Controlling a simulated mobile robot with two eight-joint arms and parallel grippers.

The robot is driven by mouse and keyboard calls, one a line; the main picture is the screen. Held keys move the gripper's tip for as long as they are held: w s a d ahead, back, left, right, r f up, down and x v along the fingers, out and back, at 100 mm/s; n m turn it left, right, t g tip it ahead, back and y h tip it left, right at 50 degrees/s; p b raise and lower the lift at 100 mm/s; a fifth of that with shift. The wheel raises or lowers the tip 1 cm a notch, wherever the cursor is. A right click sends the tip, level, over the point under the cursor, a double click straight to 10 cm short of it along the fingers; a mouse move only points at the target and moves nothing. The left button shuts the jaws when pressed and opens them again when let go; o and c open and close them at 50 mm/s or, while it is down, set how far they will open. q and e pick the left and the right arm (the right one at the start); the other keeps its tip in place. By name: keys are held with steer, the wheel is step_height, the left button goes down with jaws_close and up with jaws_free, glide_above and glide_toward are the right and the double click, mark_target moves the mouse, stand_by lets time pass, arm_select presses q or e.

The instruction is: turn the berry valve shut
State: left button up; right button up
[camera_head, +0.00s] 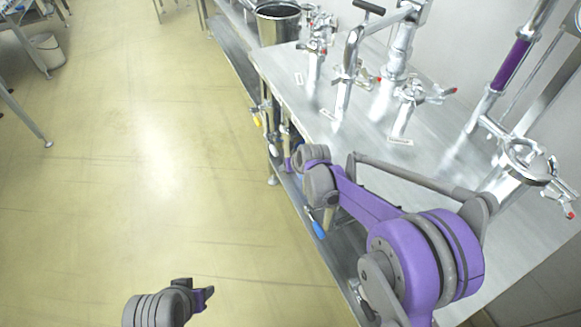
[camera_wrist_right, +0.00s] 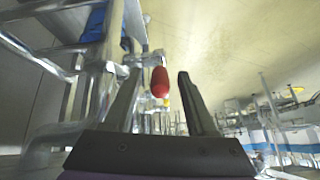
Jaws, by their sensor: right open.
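A rounded berry-red valve handle (camera_wrist_right: 160,82) shows in the right wrist view, at the end of a shiny metal stem. My right gripper (camera_wrist_right: 158,74) is open, and the handle appears between its two dark fingers, closer to the left one. I cannot tell whether either finger touches it. In the head view my right arm reaches along the bench front, and I cannot make out this handle there. My left gripper (camera_head: 205,294) is low in the head view over the floor, away from the bench; its jaw opening is unclear.
A yellow handle (camera_head: 257,119) and a blue handle (camera_head: 317,229) hang along the bench front; a blue one (camera_wrist_right: 97,22) shows in the wrist view. Metal taps with red tips stand on the steel bench (camera_head: 365,150) by a pot (camera_head: 278,24).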

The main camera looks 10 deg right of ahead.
steer(key=p+v, duration=0.1)
steer(key=v, duration=0.9)
steer(key=shift+s, duration=0.15)
